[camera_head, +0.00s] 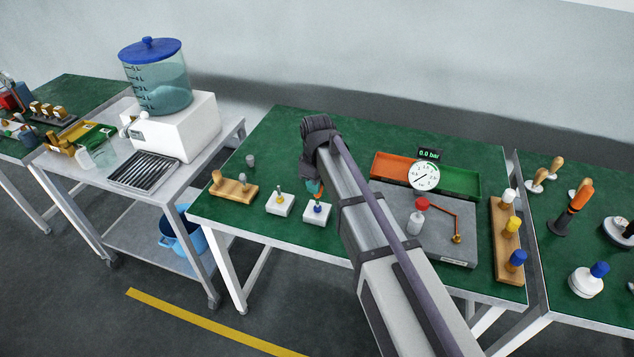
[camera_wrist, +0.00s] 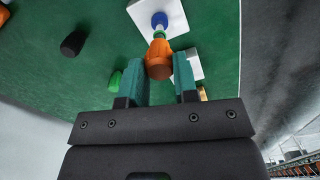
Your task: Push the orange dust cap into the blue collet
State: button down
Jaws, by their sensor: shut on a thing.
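The orange dust cap (camera_wrist: 158,62) sits between the teal fingers of my gripper (camera_wrist: 160,72) in the wrist view, and the fingers are shut on it. The blue collet (camera_wrist: 160,19) stands on a white block (camera_wrist: 141,14) just beyond the cap. From this angle the cap lines up with the collet, but I cannot tell whether they touch. In the head view my gripper (camera_head: 314,187) points down just above the blue collet (camera_head: 318,209) on its white block (camera_head: 327,216). Only a sliver of orange shows there beside the fingers.
A second white block (camera_head: 279,204) with a yellow-topped fitting stands to the left, then a wooden peg block (camera_head: 234,188). Right of my arm are a grey plate (camera_head: 450,246) with a red-capped part, a dial gauge (camera_head: 424,176) and orange and green trays (camera_head: 460,181).

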jog(key=shift+f+b, duration=1)
jog(key=shift+f, duration=0.1)
dwell(0.4)
dwell(0.7)
jog(key=c, duration=0.8)
grip_release()
jog(key=shift+r, duration=0.15)
notch_tip(320, 180, up, 6)
jog(key=p, duration=0.6)
notch_tip(320, 180, up, 10)
jog(key=p, duration=1)
jog(key=shift+r+p, duration=0.25)
jog(key=shift+p, duration=0.15)
